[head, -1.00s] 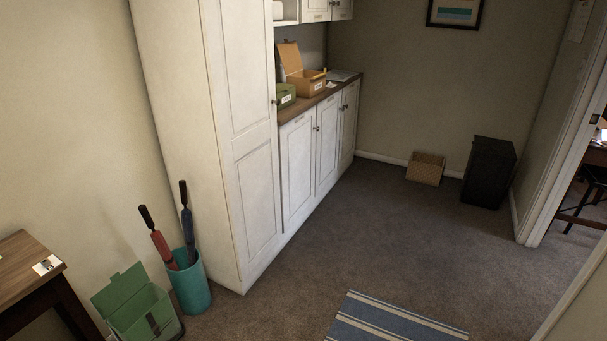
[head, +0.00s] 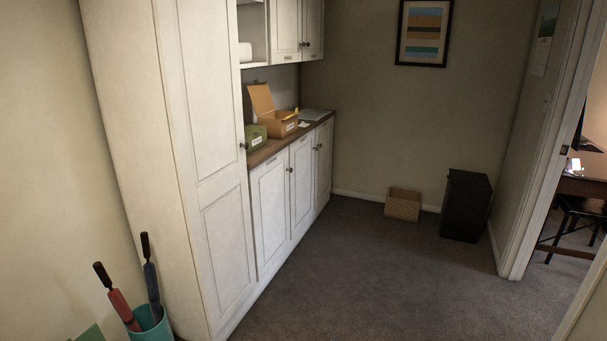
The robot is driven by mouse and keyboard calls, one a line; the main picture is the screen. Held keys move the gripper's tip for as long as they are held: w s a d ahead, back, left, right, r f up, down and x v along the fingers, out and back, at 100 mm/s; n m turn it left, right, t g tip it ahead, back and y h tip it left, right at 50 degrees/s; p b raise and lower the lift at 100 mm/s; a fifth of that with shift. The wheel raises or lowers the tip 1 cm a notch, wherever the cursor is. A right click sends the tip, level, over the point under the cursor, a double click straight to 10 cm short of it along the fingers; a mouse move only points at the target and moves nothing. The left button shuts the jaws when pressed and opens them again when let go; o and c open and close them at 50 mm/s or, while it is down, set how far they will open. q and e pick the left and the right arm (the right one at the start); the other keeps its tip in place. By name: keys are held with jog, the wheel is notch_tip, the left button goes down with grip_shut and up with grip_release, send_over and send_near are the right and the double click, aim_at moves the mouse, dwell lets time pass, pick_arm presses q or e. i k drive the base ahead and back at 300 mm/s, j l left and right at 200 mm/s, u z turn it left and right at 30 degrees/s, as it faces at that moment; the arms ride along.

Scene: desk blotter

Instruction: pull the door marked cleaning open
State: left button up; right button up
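A run of white cabinets stands along the left wall, and all its doors look shut. The tall cabinet door (head: 222,170) is nearest, with a dark knob (head: 242,146) on its right edge. Beyond it, under the wooden counter, are a near lower door (head: 270,212), a middle lower door (head: 302,182) and a far lower door (head: 323,162). Two upper doors (head: 286,30) (head: 314,30) hang above. Small label plates show on some doors, but their words are too small to read, so I cannot tell which is marked cleaning. Neither of my grippers is in view.
A teal bin (head: 153,328) with umbrellas stands at the near cabinet's left side. A doorway opens at right. The carpet (head: 370,275) before the cabinets is clear.

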aim_at(268, 181)
jog(key=i+l+z, duration=0.1)
jog(key=i+z, duration=0.35)
jog(key=i, duration=1.55)
